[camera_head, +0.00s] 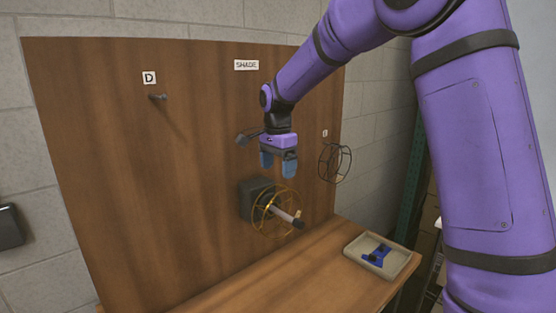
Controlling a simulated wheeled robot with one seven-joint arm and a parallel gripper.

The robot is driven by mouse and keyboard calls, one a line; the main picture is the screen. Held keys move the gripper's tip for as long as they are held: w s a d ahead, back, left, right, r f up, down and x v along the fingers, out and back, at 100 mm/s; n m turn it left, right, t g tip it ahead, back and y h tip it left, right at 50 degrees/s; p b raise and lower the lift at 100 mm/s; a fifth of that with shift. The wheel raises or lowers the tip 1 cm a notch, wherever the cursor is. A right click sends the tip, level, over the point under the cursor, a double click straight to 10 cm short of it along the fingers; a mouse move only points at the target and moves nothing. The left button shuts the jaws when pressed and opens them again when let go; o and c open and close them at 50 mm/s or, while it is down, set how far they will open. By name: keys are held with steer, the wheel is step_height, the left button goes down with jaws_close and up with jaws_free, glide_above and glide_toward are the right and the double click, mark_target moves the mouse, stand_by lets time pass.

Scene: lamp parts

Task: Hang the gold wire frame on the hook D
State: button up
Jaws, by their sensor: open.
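The gold wire frame (264,222) is a round spoked ring. It sits around the pale rod (284,214) that sticks out of a dark block on the wooden board. Hook D (158,97) is a short dark peg at the upper left of the board, under the label "D" (149,78); nothing hangs on it. My gripper (277,168) is open and empty, fingers pointing down, above the gold frame and apart from it.
A dark wire frame (334,162) hangs at the board's right edge. A tray (404,268) with a blue item stands on the wooden bench (300,275). The dark block (256,198) juts from the board. The board between hook D and my gripper is clear.

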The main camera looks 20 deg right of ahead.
mark_target(278, 187)
step_height(278, 187, down, 9)
steer(key=shift+r, duration=0.1)
stand_by(0.3)
steer(key=shift+c, duration=0.5)
steer(key=c, duration=1)
steer(key=s+d, duration=0.3)
steer(key=s, duration=0.4)
steer(key=s+d, duration=0.2)
steer(key=s, duration=0.4)
steer(key=shift+s+d, duration=0.35)
steer(key=shift+d, duration=0.05)
stand_by(1.9)
stand_by(0.3)
